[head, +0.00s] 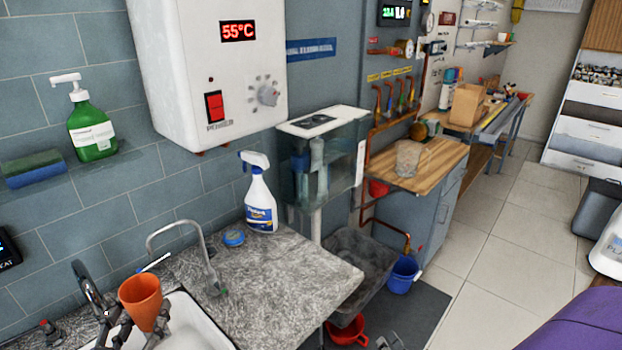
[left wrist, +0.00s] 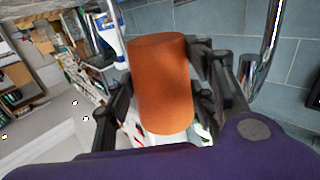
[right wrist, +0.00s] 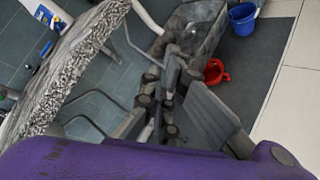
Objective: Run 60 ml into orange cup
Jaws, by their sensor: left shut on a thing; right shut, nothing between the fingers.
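The orange cup (head: 142,300) is upright over the white sink (head: 185,325) at the lower left of the head view. My left gripper (head: 135,335) is shut on it, with a finger on either side; the cup also fills the middle of the left wrist view (left wrist: 160,85). A chrome tap spout (head: 88,283) curves just left of the cup, apart from its mouth. It also shows in the left wrist view (left wrist: 275,50). I cannot see any liquid in the cup or any stream. My right gripper (right wrist: 165,85) is shut and empty, off the counter's edge.
A thin gooseneck spout (head: 180,232) stands right of the cup on the stone counter (head: 290,290). A spray bottle (head: 260,200) and blue lid (head: 234,238) stand behind. A white heater (head: 215,60) reads 55°C. A blue bucket (head: 402,275) and red container (head: 347,330) are on the floor.

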